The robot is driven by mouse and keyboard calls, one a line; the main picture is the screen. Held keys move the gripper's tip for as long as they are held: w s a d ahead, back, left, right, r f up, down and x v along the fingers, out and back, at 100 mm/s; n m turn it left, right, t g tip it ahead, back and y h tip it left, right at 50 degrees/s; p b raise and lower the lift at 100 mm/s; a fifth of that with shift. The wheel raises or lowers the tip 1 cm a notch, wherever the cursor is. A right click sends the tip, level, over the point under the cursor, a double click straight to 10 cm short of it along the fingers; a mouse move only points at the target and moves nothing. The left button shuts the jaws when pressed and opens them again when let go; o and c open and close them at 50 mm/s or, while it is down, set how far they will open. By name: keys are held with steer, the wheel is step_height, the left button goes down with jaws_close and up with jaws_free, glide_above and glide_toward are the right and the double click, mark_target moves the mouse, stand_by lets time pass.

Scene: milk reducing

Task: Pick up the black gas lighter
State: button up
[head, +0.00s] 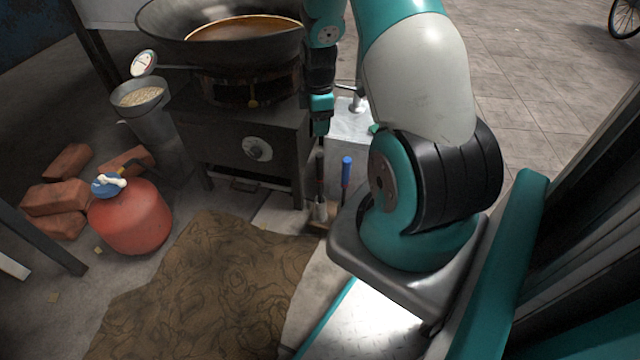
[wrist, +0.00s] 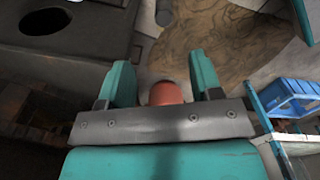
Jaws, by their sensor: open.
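No black gas lighter can be made out for certain. In the head view, a slender dark-handled tool (head: 319,180) with a pale lower end stands below my gripper, beside the stove's right front leg; I cannot tell if it is the lighter. My gripper (head: 321,128) hangs at the stove's right front corner, above this tool and apart from it. In the wrist view my gripper (wrist: 160,80) is open, its two teal fingers spread. A reddish-orange thing (wrist: 165,93) shows between them, partly hidden by the gripper's grey bar; I cannot tell what it is.
A black stove (head: 240,150) carries a wide wok (head: 165,25). A blue-handled tool (head: 346,172) stands right of the dark one. A red gas cylinder (head: 132,220), bricks (head: 55,197) and a brown cloth (head: 215,290) lie on the floor. The wrist view shows a blue crate (wrist: 290,97).

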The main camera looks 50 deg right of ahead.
mark_target(319, 164)
step_height(319, 164, down, 10)
steer(key=b, duration=0.4)
steer(key=f+b, duration=0.1)
steer(key=f, duration=0.1)
steer(key=f+b, duration=0.2)
steer(key=f, duration=0.1)
steer(key=shift+s+a+f+b, duration=0.15)
steer(key=shift+a+b, duration=0.05)
steer(key=shift+b, duration=0.1)
steer(key=shift+c, duration=0.4)
steer(key=c, duration=0.9)
